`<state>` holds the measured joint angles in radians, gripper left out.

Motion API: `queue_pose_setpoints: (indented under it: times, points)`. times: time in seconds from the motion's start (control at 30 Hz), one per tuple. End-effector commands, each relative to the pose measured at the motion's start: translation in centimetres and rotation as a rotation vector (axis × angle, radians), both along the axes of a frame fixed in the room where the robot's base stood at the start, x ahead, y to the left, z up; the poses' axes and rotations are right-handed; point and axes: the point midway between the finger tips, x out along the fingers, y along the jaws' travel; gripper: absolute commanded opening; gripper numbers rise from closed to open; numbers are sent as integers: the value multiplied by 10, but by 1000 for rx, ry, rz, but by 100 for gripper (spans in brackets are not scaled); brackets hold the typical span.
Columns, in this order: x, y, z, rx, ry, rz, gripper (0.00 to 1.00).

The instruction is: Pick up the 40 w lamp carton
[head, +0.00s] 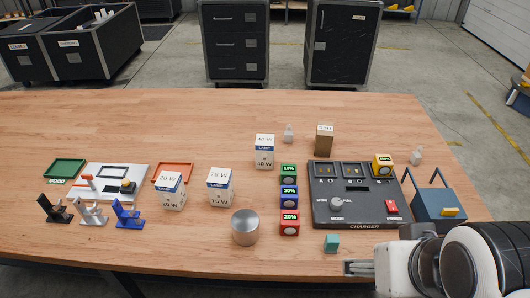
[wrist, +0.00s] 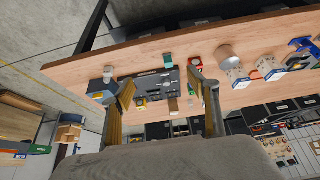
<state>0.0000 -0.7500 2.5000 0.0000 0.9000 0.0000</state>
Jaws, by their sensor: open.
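The 40 W lamp carton (head: 264,150) is a white box with a blue band, standing upright at the middle back of the wooden table in the head view. My gripper (head: 359,268) is at the table's front right, well apart from the carton and nearer the camera. In the wrist view my gripper (wrist: 167,95) has its two fingers spread wide, with nothing held between them. White cartons show right of the fingers there, but their labels are too small to tell which is the 40 W one.
Two similar cartons, a 75 W one (head: 220,187) and a 20 W one (head: 171,190), stand left. A brown box (head: 324,140) stands behind. The table's back left is clear.

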Motion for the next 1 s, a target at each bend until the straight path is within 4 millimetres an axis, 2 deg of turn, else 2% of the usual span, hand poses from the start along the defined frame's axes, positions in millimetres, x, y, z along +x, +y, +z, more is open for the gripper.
queue_pose_setpoints:
  times: [0.17, 0.37, 1.0]
  points:
    - [5, 3, 1, 5, -6, 7, 60]
    - [31, 14, 5, 27, -36, 33, 60]
    - [175, 81, 17, 137, -228, 117, 60]
